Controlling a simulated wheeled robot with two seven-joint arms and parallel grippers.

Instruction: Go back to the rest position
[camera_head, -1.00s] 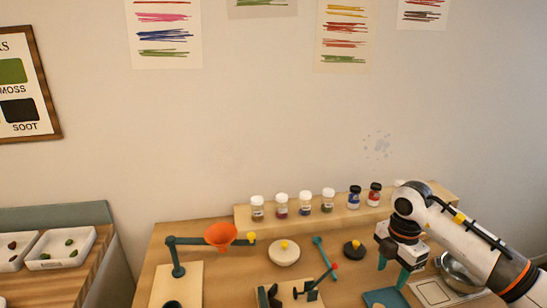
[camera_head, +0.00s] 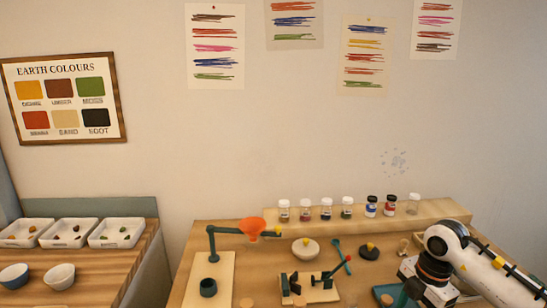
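My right arm comes in from the right edge, over the right side of the wooden work table (camera_head: 212,240). My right gripper (camera_head: 404,298) points down near the bottom edge of the view. My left gripper is not in view.
An orange funnel (camera_head: 251,228) hangs on a teal stand. Several jars stand on a wooden riser (camera_head: 440,210) behind. White trays (camera_head: 117,232) and bowls (camera_head: 59,276) stand left.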

